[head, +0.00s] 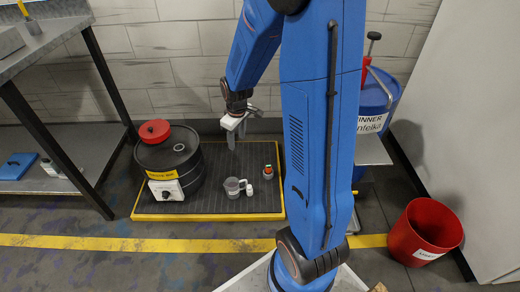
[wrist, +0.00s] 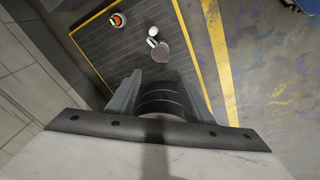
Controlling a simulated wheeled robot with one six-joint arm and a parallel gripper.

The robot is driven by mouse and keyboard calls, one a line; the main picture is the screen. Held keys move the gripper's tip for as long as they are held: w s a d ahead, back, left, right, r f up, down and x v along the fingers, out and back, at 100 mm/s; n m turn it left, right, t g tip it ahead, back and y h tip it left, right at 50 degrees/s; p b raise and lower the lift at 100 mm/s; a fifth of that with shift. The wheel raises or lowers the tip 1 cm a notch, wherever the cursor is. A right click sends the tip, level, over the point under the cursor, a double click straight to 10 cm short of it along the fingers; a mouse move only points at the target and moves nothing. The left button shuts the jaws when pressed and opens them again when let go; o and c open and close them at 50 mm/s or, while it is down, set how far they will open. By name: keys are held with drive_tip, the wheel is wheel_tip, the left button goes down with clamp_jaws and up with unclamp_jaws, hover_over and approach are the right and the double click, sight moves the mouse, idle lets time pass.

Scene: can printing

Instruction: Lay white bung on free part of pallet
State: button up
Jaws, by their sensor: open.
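The pallet (head: 225,208) is a dark grated platform with a yellow rim on the floor; it also shows in the wrist view (wrist: 100,57). A small white piece (head: 249,190), which looks like the white bung, stands on it beside a grey cup (head: 232,188). In the wrist view the white piece (wrist: 153,31) is close to the cup (wrist: 160,51); I cannot tell whether they touch. My gripper (head: 231,141) is open, pointing down above the back part of the pallet, apart from these things. Its fingers (wrist: 160,82) show nothing held between them.
The grating between is partly bare. A red bucket (head: 427,228) and blue drum (head: 376,98) stand right.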

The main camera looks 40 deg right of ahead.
drive_tip(key=s+a+r+m+t, duration=0.1)
drive_tip(key=s+a+r, duration=0.1)
drive_tip(key=s+r, duration=0.5)
drive_tip(key=s+a+r+m+t, duration=0.1)
drive_tip(key=s+a+r+m, duration=0.1)
drive_tip(key=s+r, duration=0.5)
drive_tip(key=s+a+r+m, duration=0.1)
drive_tip(key=s+a+r, duration=0.3)
drive_tip(key=s, duration=1)
wheel_tip(320, 180, up, 3)
drive_tip(key=shift+a+r+m+t, duration=0.1)
drive_tip(key=shift+a+m+t, duration=0.2)
drive_tip(key=shift+t, duration=0.1)
